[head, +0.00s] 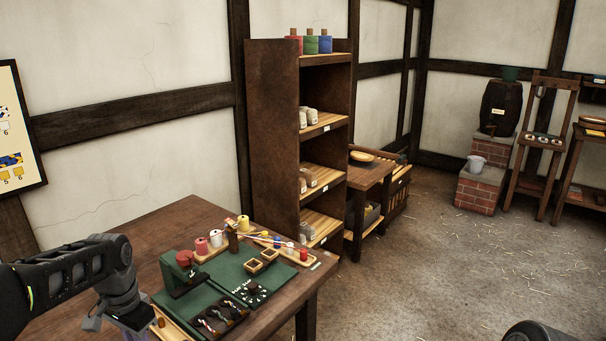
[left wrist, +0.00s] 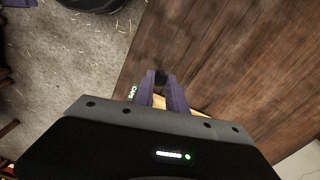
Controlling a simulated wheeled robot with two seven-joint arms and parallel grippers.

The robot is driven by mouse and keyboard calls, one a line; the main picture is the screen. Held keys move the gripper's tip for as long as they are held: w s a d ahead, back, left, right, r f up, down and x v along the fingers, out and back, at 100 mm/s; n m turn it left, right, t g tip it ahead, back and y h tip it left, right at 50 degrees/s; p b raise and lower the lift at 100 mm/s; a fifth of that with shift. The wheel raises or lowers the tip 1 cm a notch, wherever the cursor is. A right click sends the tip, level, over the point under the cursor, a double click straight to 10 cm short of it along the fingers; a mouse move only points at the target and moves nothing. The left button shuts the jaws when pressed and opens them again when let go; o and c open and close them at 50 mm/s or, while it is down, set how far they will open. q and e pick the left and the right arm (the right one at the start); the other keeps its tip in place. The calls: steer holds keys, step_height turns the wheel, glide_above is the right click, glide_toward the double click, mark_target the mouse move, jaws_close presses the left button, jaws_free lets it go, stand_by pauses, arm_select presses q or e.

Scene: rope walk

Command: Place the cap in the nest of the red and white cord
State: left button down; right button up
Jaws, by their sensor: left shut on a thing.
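My left gripper (left wrist: 162,88) is shut on a small dark cap (left wrist: 160,77) between its purple fingertips. In the head view the gripper hangs at the table's near left, and the cap is hidden there. A wooden tray (head: 178,327) lies beside and under the fingers; a label reading CAPS shows next to it in the left wrist view. To its right, a dark rack (head: 232,317) holds several short cords side by side; one looks red and white, but the nests are too small to make out. My right gripper is out of view.
Spools (head: 202,245) and a post with stretched cords (head: 233,236) line the back. Bare table lies to the left.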

arm_select(q)
steer(key=w+d+f+n, duration=0.1)
steer(key=d+f+n, duration=0.1)
steer(key=d, duration=0.6)
steer(key=w+d+f+n, duration=0.2)
steer(key=d, duration=0.6)
steer(key=shift+d, duration=0.35)
steer(key=shift+a, duration=0.1)
